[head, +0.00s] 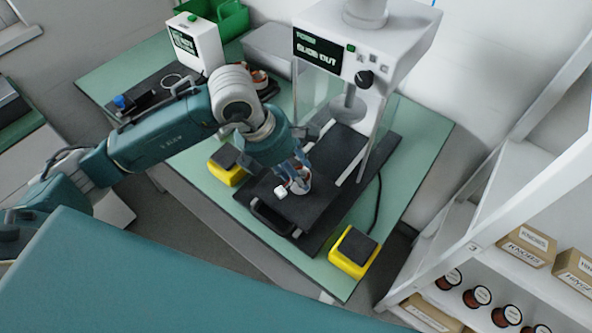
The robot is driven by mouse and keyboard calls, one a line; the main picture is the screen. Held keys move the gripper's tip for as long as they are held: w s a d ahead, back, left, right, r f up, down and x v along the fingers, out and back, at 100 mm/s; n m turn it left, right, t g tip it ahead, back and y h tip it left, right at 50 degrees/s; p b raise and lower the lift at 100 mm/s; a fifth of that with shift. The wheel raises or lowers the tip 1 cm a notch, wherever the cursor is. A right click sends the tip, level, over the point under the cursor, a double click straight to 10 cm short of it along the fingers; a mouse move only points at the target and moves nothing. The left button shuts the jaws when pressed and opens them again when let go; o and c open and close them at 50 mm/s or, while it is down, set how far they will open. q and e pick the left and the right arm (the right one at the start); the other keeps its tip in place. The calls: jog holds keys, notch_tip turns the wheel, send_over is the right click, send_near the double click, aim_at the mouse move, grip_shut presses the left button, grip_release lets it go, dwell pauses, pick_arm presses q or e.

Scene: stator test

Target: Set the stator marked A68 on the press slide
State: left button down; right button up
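My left gripper (299,179) points down over the near part of the dark press slide (262,187), which is run out in front of the press. Its fingers stand on either side of a small stator (300,190) with a white tag (281,192) at its left. The stator is at the slide's surface, partly hidden by the fingers; I cannot tell whether the fingers grip it. No A68 marking is readable. Another stator with orange windings (259,79) lies farther back, partly hidden by my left arm. My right gripper is not in view.
The press (362,45) has a display reading "SLIDE OUT". Yellow-sided boxes with dark tops (355,250) (228,165) flank the slide. A white tester (195,42), green bins (222,17) and a grey tray (270,45) stand behind. Shelves (470,250) with spools and boxes are at right.

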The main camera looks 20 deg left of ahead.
pick_arm(q)
jog(key=c, duration=1)
grip_release()
jog(key=v, duration=1.2)
